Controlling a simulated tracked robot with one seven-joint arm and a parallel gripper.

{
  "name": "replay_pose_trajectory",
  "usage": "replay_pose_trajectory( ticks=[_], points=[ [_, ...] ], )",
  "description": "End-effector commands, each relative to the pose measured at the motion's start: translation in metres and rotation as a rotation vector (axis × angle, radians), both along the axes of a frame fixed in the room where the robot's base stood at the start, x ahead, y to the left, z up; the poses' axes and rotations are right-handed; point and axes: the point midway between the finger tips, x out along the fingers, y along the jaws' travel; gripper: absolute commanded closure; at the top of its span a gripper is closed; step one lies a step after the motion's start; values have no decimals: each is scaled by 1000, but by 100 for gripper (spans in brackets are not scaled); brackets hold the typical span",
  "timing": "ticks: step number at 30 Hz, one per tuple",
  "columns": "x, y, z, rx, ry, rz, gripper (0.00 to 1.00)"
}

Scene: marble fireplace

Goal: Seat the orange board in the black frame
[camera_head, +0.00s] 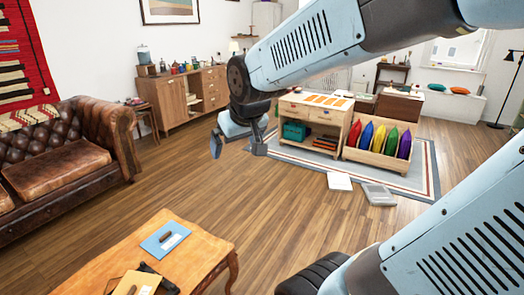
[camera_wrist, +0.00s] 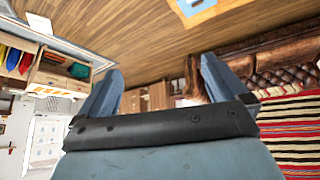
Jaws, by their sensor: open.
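My gripper (camera_head: 238,147) is open and empty, in the air above the floor beyond the table. In the wrist view its two blue fingers (camera_wrist: 162,66) are spread with nothing between them.
A blue board (camera_head: 155,246) with a dark grip lies on the wooden table (camera_head: 200,262); it also shows in the wrist view (camera_wrist: 186,10). A leather sofa (camera_head: 60,160) stands left. A cabinet (camera_head: 312,125) and a bin of coloured cushions (camera_head: 378,155) stand beyond. Open floor lies between.

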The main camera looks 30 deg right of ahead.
Motion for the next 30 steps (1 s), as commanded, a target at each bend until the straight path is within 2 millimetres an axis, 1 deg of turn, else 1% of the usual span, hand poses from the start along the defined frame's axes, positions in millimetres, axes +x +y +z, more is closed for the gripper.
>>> replay_pose_trajectory(
  ticks=[1,6,9,12,16,26,30],
  points=[
    [-16,-4,8,7,5,-18,1],
    [-65,-10,20,32,47,-64,1],
    [-87,-11,24,45,68,-82,1],
    [-101,-12,26,51,82,-93,1],
    [-109,-12,27,57,91,-99,1],
    [-109,-12,27,56,92,-99,1],
    [-109,-12,27,56,92,-99,13]
  ],
)
